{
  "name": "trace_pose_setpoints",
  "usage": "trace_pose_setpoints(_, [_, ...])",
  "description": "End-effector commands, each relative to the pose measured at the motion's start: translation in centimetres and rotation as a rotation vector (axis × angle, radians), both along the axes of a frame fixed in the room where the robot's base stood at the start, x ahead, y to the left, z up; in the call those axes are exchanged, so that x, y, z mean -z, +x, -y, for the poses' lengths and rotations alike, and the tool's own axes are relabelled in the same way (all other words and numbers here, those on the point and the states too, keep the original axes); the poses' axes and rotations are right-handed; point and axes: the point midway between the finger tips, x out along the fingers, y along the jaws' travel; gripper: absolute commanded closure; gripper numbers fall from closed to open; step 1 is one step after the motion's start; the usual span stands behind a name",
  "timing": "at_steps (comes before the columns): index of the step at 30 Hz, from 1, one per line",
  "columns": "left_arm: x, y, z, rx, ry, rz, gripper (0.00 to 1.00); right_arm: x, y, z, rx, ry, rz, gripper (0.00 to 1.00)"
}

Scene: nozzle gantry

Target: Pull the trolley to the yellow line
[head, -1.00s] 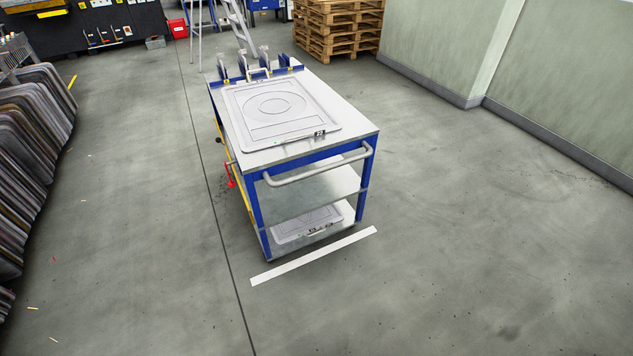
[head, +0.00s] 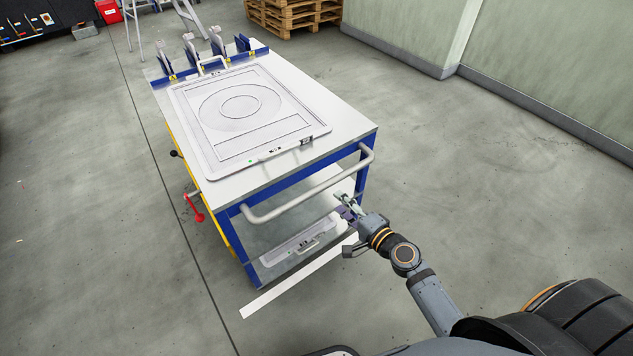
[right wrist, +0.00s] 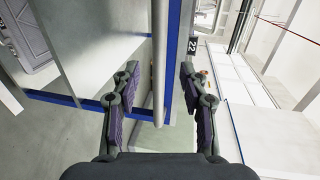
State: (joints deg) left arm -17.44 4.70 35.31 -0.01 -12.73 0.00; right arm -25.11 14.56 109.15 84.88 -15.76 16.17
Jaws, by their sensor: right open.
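The trolley (head: 285,165) has a blue frame, a pale top and lower shelves. Its grey handle bar (head: 310,192) runs along the near end. My right gripper (head: 346,203) is open, just below the right part of the handle in the head view. In the right wrist view the bar (right wrist: 160,60) lies in the gap between the fingers of my right gripper (right wrist: 158,72); no contact shows. A white strip (head: 292,282) lies on the floor at the trolley's near end; no yellow line shows. My left gripper is out of view.
A grey panel (head: 180,110) lies on the trolley top, and a second panel (head: 300,246) is on the bottom shelf. A red lever (head: 195,207) sticks out at the left side. Pallets (head: 290,15) stand behind.

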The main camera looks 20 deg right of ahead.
Motion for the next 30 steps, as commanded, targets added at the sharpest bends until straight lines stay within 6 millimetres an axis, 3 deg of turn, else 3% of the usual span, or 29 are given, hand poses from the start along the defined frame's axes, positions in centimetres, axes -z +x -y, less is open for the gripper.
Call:
trace_pose_setpoints(6, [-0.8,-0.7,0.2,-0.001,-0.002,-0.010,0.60,0.4,3.7,-1.3,0.003,0.003,0.002,0.56])
trace_pose_setpoints(15, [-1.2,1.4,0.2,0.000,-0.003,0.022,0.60,1.7,8.6,-3.1,0.000,-0.001,0.001,0.56])
trace_pose_setpoints(26, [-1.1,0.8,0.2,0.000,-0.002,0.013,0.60,2.0,9.4,-3.4,-0.001,-0.003,0.000,0.56])
trace_pose_setpoints(30, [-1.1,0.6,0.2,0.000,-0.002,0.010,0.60,2.0,9.4,-3.4,-0.001,-0.003,0.000,0.71])
